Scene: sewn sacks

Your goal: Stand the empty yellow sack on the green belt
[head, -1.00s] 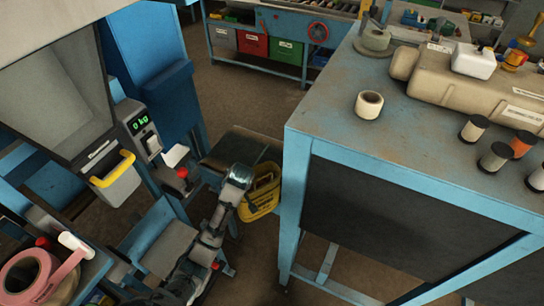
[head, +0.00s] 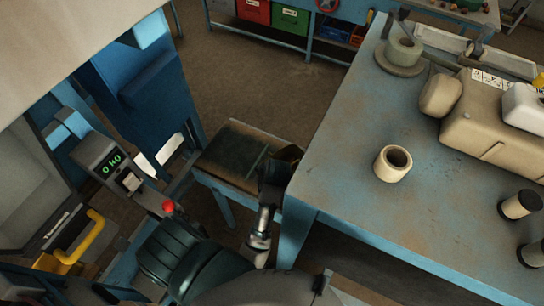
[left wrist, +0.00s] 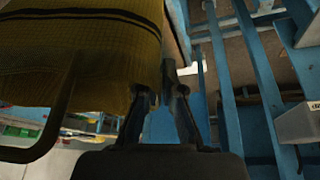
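The yellow sack fills the upper left of the left wrist view (left wrist: 90,65), with a dark handle loop below it. The gripper's fingers (left wrist: 166,85) look closed on the sack's side edge; the exact grip is partly hidden. The dark green belt (head: 228,160) lies on a low blue-legged stand, just left of the sack and gripper. Whether the sack touches the belt cannot be told. My right gripper is not in view.
The large blue table (head: 350,190) stands close to the right of the belt, its corner near my left gripper. A scale display (head: 108,165) and yellow handle (head: 85,240) are at left.

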